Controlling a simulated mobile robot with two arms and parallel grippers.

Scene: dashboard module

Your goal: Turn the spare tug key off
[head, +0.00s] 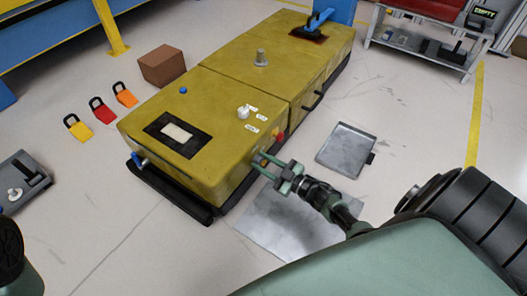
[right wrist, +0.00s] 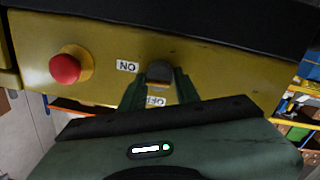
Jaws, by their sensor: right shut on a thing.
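The yellow tug (head: 222,165) stands in the middle of the head view. In the right wrist view, a dark round key knob (right wrist: 160,70) sits on its yellow side panel, between an ON label (right wrist: 127,66) and a partly covered OFF label (right wrist: 157,100). My right gripper (head: 266,164) is at the tug's near right side. In the right wrist view, its green fingers (right wrist: 160,84) are shut on the key knob from both sides. The key's exact turn angle is hard to tell. My left gripper is not in view.
A red push button (right wrist: 65,69) on a yellow collar is left of the key. A grey plate (head: 346,149) and a metal sheet (head: 290,226) lie on the floor. Padlock-shaped tags (head: 102,110) and a brown box (head: 163,66) are left of the tug.

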